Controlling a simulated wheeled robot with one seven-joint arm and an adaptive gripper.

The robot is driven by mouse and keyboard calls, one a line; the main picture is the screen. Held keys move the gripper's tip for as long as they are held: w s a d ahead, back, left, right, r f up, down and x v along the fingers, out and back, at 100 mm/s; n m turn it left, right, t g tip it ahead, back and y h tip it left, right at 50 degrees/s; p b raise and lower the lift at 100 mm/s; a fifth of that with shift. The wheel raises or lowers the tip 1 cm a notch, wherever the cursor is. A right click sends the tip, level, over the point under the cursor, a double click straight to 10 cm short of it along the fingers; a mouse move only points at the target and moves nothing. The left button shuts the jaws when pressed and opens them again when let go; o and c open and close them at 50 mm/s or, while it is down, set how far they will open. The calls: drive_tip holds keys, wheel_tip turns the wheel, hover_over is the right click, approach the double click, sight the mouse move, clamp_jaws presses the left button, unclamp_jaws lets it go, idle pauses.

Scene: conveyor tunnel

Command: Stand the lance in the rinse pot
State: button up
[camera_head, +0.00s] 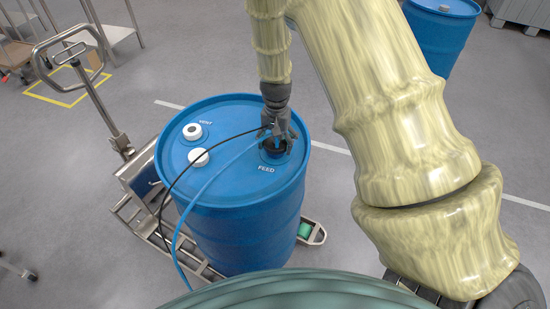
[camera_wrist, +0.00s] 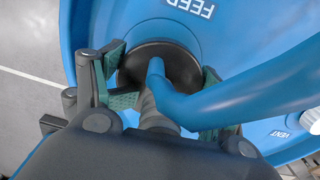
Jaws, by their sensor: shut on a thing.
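A blue drum (camera_head: 245,215) stands upright with a port marked FEED at the right of its lid. My gripper (camera_head: 277,140) is low over this port, pointing down. In the wrist view its green-padded fingers (camera_wrist: 160,92) are shut on the lance's head, on either side of it. The lance's dark round collar (camera_wrist: 185,68) shows between the fingers at the FEED port. A blue hose (camera_wrist: 235,102) bends away from the head. The lance's lower part is hidden, apparently inside the drum. I see no rinse pot in either view.
The blue hose (camera_head: 200,192) and a black cable (camera_head: 184,172) loop over the lid's left side. Two white caps (camera_head: 192,131) sit on the lid, one by VENT. A pallet jack (camera_head: 122,145) holds the drum. Another blue drum (camera_head: 440,38) stands back right. Floor between is clear.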

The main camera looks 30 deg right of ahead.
drive_tip(key=shift+r+p, duration=0.75)
drive_tip(key=shift+r, duration=0.35)
drive_tip(key=shift+r, duration=0.15)
drive_tip(key=shift+r+p, duration=5.4)
drive_tip(key=shift+r, duration=1.55)
wheel_tip(320, 180, up, 8)
drive_tip(key=shift+p, duration=0.45)
wheel_tip(320, 180, up, 8)
drive_tip(key=shift+f, duration=0.25)
